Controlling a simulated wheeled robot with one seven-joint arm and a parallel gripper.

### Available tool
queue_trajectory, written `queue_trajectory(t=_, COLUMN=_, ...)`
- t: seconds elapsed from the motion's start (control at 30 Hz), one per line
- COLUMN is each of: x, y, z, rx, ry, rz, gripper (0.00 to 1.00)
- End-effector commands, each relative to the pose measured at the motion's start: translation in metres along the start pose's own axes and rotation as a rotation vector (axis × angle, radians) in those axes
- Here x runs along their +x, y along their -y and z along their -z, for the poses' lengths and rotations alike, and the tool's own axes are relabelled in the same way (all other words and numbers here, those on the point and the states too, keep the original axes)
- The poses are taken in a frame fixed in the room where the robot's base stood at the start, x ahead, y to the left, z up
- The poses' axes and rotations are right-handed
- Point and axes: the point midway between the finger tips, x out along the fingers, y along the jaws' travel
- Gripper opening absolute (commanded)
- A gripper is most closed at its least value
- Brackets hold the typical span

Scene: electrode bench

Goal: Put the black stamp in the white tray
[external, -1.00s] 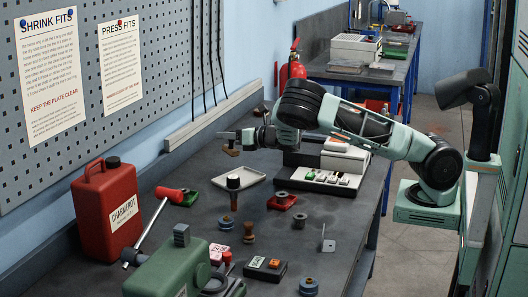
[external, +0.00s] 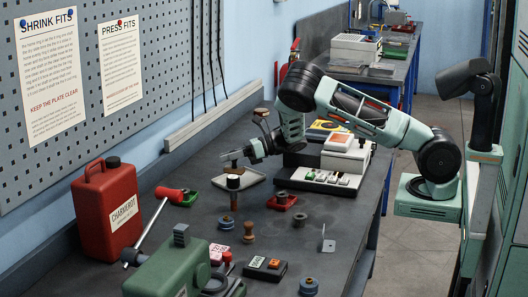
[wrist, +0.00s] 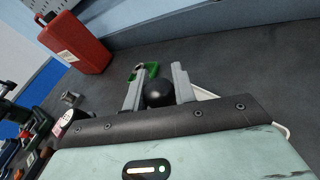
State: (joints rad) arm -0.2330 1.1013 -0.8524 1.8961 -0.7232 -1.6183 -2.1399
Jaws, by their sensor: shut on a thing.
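The black stamp shows in the wrist view as a round black knob (wrist: 158,94) between the two fingers. My gripper (wrist: 156,88) is shut on it. I cannot tell whether the stamp touches the tray.
A red canister (external: 108,205) stands at the left. A switch panel (external: 325,180) stands behind.

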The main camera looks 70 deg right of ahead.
Motion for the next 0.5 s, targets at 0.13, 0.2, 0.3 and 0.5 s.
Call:
queue_trajectory(t=0.13, x=0.003, y=0.004, z=0.014, rx=0.002, ry=-0.001, rz=0.002, gripper=0.01)
queue_trajectory(t=0.2, x=0.005, y=0.007, z=0.024, rx=0.003, ry=-0.002, rz=0.001, gripper=0.01)
queue_trajectory(t=0.3, x=0.008, y=0.009, z=0.033, rx=0.0, ry=0.001, rz=0.002, gripper=0.01)
queue_trajectory(t=0.5, x=0.008, y=0.009, z=0.035, rx=0.0, ry=0.002, rz=0.001, gripper=0.01)
